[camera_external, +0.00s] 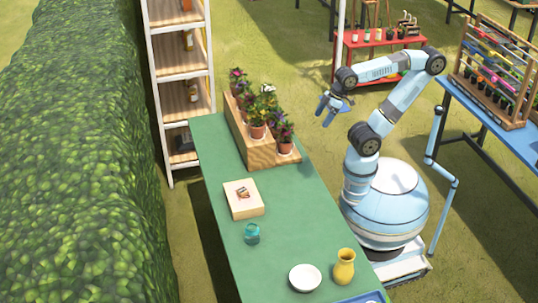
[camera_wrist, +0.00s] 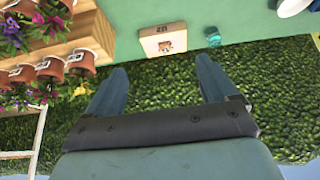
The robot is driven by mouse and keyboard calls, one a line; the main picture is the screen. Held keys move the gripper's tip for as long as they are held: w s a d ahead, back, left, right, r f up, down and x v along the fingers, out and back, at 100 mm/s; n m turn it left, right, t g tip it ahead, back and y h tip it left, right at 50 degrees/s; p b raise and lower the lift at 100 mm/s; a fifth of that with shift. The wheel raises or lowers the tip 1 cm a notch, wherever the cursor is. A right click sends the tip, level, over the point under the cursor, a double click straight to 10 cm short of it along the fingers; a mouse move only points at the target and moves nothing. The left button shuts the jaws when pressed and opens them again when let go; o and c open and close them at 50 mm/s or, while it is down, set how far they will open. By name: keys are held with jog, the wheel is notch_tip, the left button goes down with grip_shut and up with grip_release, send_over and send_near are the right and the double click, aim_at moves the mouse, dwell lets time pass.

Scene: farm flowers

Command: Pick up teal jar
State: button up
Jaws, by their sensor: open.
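The teal jar (camera_external: 252,234) stands upright on the green table (camera_external: 285,215), in front of a light wooden block. In the wrist view the teal jar (camera_wrist: 213,40) shows small near the top, right of the block, with the view turned upside down.
The wooden block (camera_external: 243,199) carries a small picture. A wooden planter step (camera_external: 262,150) with several potted flowers stands at the table's far end. A yellow vase (camera_external: 344,268) and a white plate (camera_external: 305,278) are at the near end. A hedge (camera_external: 75,170) runs along the left.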

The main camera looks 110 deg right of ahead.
jog(key=shift+o, duration=0.9)
jog(key=shift+w, duration=0.1)
